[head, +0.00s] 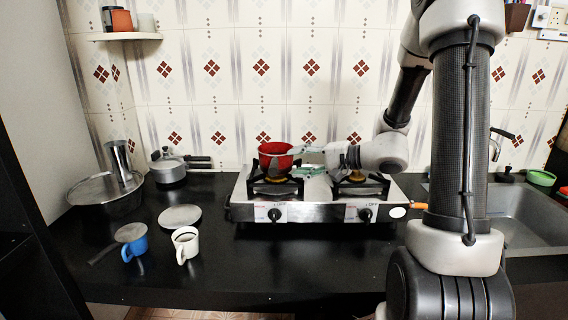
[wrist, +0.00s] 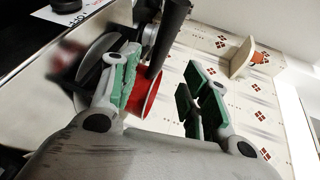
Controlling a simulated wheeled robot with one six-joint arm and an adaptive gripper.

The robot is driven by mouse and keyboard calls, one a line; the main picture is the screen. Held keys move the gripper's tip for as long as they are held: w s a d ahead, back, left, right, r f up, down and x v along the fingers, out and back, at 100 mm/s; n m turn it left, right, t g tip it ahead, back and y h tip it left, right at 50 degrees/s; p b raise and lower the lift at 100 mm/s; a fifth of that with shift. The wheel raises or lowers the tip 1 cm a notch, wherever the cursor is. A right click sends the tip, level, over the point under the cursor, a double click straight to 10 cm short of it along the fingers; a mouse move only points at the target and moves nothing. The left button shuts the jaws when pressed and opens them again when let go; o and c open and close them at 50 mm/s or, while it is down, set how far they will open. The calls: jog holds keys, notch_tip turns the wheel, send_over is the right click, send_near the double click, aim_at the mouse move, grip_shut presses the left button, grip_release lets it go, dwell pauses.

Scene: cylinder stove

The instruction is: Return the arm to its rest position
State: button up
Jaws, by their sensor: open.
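My arm reaches over the two-burner stove (head: 317,208) from the right. My gripper (head: 306,160) is open, low over the stove top, just right of the red pot (head: 275,152). The pot stands on the left burner. In the wrist view my gripper (wrist: 163,82) shows two green-padded fingers spread apart, with nothing clamped between them. The red pot (wrist: 148,95) shows partly behind the left finger, with a dark handle-like bar (wrist: 168,40) rising beside it. Whether a finger touches the pot, I cannot tell.
Left of the stove, a blue mug (head: 134,249), a white mug (head: 186,246), a pale plate (head: 180,217), a lidded pot (head: 168,170) and a large covered pan (head: 105,200) stand on the black counter. A sink (head: 525,215) lies right. A tiled wall is close behind.

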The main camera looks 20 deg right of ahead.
jog(key=shift+v, duration=1.85)
jog(key=s+d+f+n+g+h, duration=0.1)
jog(key=s+f+g+h, duration=0.2)
jog(key=s, duration=0.6)
jog(key=s+d+f+g+h, duration=0.1)
jog(key=s+f+g, duration=0.2)
jog(key=s+g, duration=0.45)
jog(key=s+d+r+n+t+h, duration=0.1)
jog(key=s+d+r+n+h, duration=0.35)
jog(key=s+d, duration=0.2)
notch_tip(320, 180, up, 7)
jog(key=s+a+n+t+h, duration=0.1)
jog(key=a+n+t+h, duration=0.1)
jog(key=n+t, duration=0.1)
jog(key=shift+s+r+t+h, duration=0.25)
jog(key=shift+t+h, duration=0.1)
